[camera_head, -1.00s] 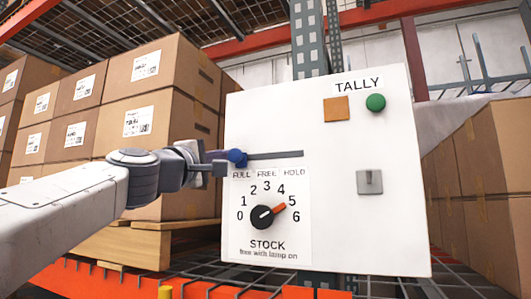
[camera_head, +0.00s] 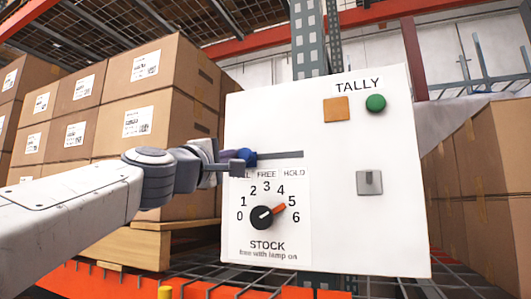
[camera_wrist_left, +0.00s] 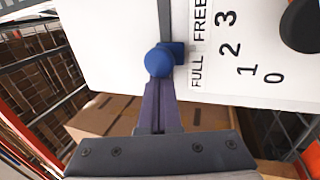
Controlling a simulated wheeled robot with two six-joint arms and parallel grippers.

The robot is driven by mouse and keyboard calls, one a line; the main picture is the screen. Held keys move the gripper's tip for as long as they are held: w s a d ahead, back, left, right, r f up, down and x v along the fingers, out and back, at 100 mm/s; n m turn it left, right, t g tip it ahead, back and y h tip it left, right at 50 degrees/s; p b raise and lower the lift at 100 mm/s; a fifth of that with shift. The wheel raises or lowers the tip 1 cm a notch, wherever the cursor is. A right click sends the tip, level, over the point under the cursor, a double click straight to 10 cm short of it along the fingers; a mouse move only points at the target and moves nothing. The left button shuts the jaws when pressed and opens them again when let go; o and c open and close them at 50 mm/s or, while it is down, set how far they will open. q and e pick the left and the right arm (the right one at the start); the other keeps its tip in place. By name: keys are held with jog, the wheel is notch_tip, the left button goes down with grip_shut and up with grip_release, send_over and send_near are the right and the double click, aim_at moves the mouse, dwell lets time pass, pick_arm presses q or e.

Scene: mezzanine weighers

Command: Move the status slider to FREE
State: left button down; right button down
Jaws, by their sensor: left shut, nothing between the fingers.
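The status slider's blue knob (camera_head: 250,157) sits on a dark horizontal track (camera_head: 285,155) on the white TALLY panel (camera_head: 320,210). It is between the FULL and FREE labels, short of FREE. The knob also shows in the left wrist view (camera_wrist_left: 159,61), beside the FULL label. My left gripper (camera_head: 239,165) is shut and empty. Its fingertips are at the knob's left side, seemingly against it, and partly cover the FULL label. They also show in the left wrist view (camera_wrist_left: 160,88). My right gripper is not in view.
An orange square (camera_head: 337,109), a green button (camera_head: 376,103) and a grey switch (camera_head: 369,183) are to the right. Boxes (camera_head: 150,120) stand at left.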

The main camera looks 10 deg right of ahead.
pick_arm(q)
jog(key=shift+s+d, duration=0.85)
jog(key=shift+d, duration=0.3)
jog(key=shift+w+a, duration=0.1)
jog(key=shift+a, duration=0.05)
jog(key=shift+w+a, duration=0.35)
jog(key=shift+a, duration=0.15)
jog(key=s+a+b, duration=0.1)
jog(key=s+a, duration=0.4)
jog(key=s, duration=0.3)
jog(key=shift+a+b, duration=0.35)
jog(key=shift+a, duration=0.05)
dwell(0.4)
